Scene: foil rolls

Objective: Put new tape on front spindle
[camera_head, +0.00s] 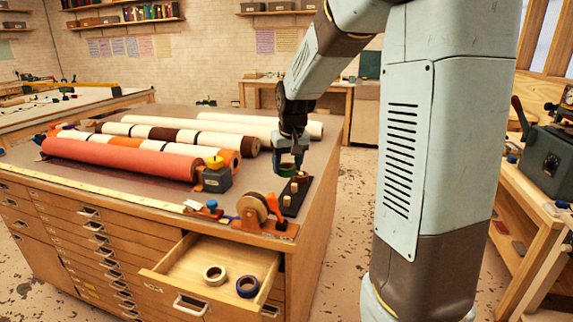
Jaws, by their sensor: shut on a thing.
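My gripper (289,163) hangs over the front right of the cabinet top, shut on a small dark green roll (287,170), which looks like a roll of tape. The fingers are small here and partly hidden. Just below and to the right is a black stand (296,205) with short pale pegs; the front peg (287,201) shows bare. I cannot tell whether the green roll touches the stand.
The open drawer (176,262) holds a cream tape ring (214,275) and a blue tape ring (247,287). Several long rolls, including a red one (120,159), lie on the cabinet top. A dark block with a yellow top (216,177) stands left of my gripper.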

